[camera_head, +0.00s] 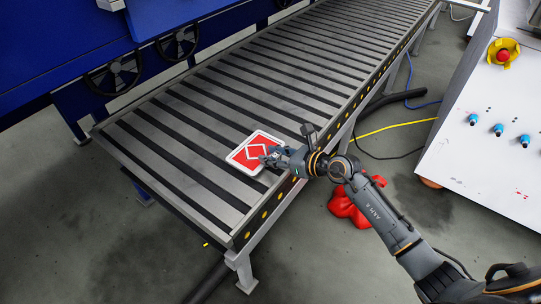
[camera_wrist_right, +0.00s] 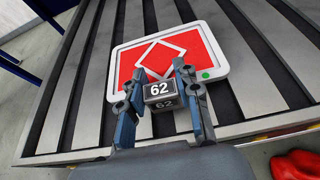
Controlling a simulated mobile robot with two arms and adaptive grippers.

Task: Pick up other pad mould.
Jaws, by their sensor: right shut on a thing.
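The pad mould (camera_head: 255,152) is a flat red plate with a white rim and white outlined squares. It lies on the roller conveyor near its front right edge. In the right wrist view the mould (camera_wrist_right: 204,48) fills the upper middle, with a green dot at its near right corner. A small dark block marked 62 (camera_wrist_right: 161,96) stands at its near edge, between the fingers. My right gripper (camera_head: 268,157) is shut on this block, which seems to be part of the mould. The fingers (camera_wrist_right: 160,72) partly hide the mould's near edge. My left gripper is out of view.
The roller conveyor (camera_head: 200,118) is otherwise bare. A blue machine (camera_head: 60,45) stands along its far side. A white cabinet (camera_head: 490,150) with a red button is at the right. A red object (camera_head: 350,203) and cables (camera_head: 395,127) lie on the floor beside the conveyor.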

